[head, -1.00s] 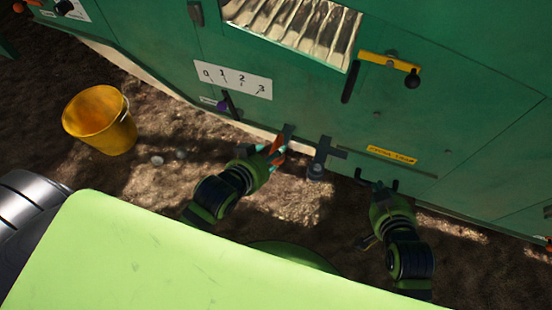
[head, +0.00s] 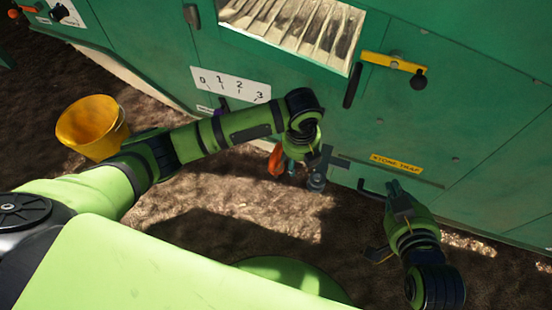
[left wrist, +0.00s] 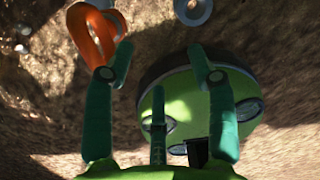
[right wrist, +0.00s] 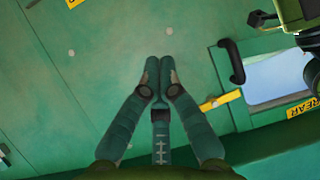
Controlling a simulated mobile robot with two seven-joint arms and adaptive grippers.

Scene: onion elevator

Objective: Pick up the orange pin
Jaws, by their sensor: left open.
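The orange pin (head: 276,160) shows low in front of the green machine, beside a grey bracket (head: 317,180). My left gripper (head: 294,164) points down just right of the pin, partly hidden by its own wrist. In the left wrist view the pin is an orange loop (left wrist: 82,35) beyond and left of my left finger, which overlaps its edge. The left gripper (left wrist: 164,68) is open, with nothing between its fingers. My right gripper (head: 392,187) is near the lower bar under the stone trap label; in the right wrist view its fingertips (right wrist: 159,65) meet, empty.
The green machine wall (head: 470,120) fills the back, with a yellow handle (head: 390,61) and a stone trap label (head: 396,163). A yellow bucket (head: 92,128) stands on the dirt at left, partly behind my left arm.

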